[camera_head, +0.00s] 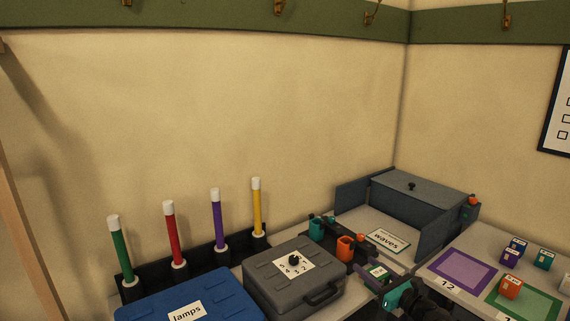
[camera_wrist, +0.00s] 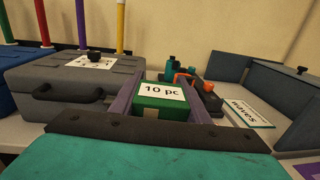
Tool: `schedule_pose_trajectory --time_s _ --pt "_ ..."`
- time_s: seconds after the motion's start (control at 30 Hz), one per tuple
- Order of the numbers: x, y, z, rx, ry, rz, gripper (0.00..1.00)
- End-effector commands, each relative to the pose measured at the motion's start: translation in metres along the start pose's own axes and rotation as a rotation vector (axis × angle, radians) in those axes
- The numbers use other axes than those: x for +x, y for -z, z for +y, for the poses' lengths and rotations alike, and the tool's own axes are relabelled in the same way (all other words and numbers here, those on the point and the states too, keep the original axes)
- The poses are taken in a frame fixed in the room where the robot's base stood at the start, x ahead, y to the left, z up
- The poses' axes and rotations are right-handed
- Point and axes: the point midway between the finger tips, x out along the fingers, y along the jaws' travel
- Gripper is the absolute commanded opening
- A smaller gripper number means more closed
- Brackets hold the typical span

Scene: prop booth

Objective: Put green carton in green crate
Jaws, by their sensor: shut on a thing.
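The green carton (camera_wrist: 168,113), with a white "10 pc" label on top, is between the two fingers of my gripper (camera_wrist: 164,98) in the wrist view. My gripper is shut on it. In the head view the carton (camera_head: 379,272) shows at the lower middle right, beside the grey case, with my gripper (camera_head: 382,275) around it. I see no green crate clearly. A green-bordered square (camera_head: 548,303) lies flat on the table at the lower right of the head view, partly cut off by the frame.
A grey case (camera_head: 318,292) and a blue "lamps" case (camera_head: 158,306) stand left. A dark holder with orange and teal items (camera_head: 345,246) and an open-fronted grey box (camera_head: 420,190) stand behind. A purple square (camera_head: 463,271) and several small cartons (camera_head: 546,260) lie right.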

Motion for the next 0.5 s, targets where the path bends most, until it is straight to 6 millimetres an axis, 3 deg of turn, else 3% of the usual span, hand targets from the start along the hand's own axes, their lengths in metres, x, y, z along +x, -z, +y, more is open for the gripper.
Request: schedule_pose_trajectory --time_s 0.1,0.2,0.5 --pt "0.012 0.002 0.039 0.001 -0.128 0.0 0.17" --pt "0.011 0.004 0.06 0.002 -0.212 0.0 0.17" --pt "-0.002 0.013 0.1 0.001 -0.389 0.0 0.17"
